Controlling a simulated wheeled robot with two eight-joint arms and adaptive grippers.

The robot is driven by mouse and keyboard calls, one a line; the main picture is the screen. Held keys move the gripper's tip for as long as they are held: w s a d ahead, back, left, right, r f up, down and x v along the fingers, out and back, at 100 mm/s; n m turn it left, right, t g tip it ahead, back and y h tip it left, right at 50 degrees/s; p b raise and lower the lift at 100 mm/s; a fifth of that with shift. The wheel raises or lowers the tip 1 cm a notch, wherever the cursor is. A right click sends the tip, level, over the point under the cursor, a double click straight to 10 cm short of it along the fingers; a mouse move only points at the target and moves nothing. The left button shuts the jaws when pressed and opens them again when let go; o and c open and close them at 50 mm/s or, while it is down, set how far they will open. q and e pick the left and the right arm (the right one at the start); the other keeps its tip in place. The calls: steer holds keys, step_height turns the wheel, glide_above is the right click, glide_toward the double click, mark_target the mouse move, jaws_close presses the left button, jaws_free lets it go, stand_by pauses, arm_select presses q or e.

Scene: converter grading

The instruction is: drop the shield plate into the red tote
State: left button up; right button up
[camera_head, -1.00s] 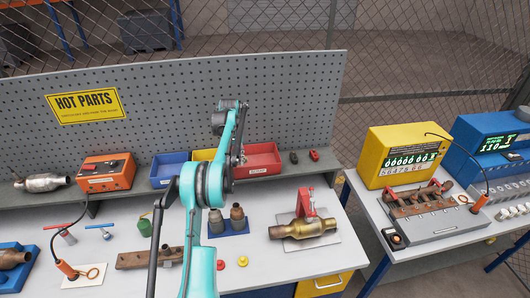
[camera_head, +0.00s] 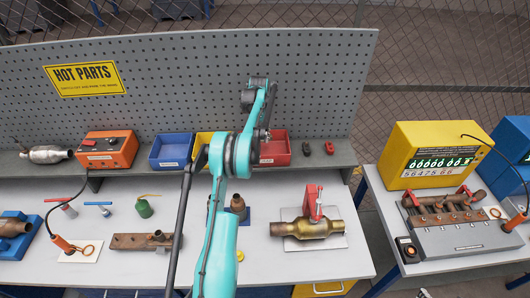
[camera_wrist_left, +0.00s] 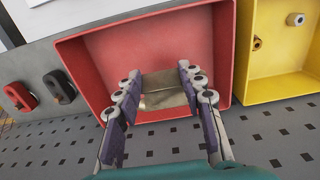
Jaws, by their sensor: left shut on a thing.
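The red tote (camera_head: 280,150) stands on the back shelf against the pegboard, right of the yellow one. In the left wrist view its red interior (camera_wrist_left: 215,50) fills the middle. My left gripper (camera_head: 264,132) is over the tote's left part in the head view, partly hidden by my own arm. In the wrist view my left gripper (camera_wrist_left: 163,95) is shut on the shield plate (camera_wrist_left: 165,98), a dull metallic brown-grey piece between the fingers. The plate appears in front of the tote's opening; its exact height cannot be told. My right gripper is not in view.
A brass converter (camera_head: 308,229) sits in a red clamp on the bench. The pegboard (camera_head: 200,85) rises behind.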

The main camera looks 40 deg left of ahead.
arm_select(q)
steer(key=shift+f, duration=0.4)
steer(key=shift+s, duration=0.25)
steer(key=o, duration=1.3)
steer(key=shift+w, duration=0.1)
steer(key=shift+c, duration=0.2)
step_height(320, 180, up, 12)
steer(key=shift+d, duration=0.1)
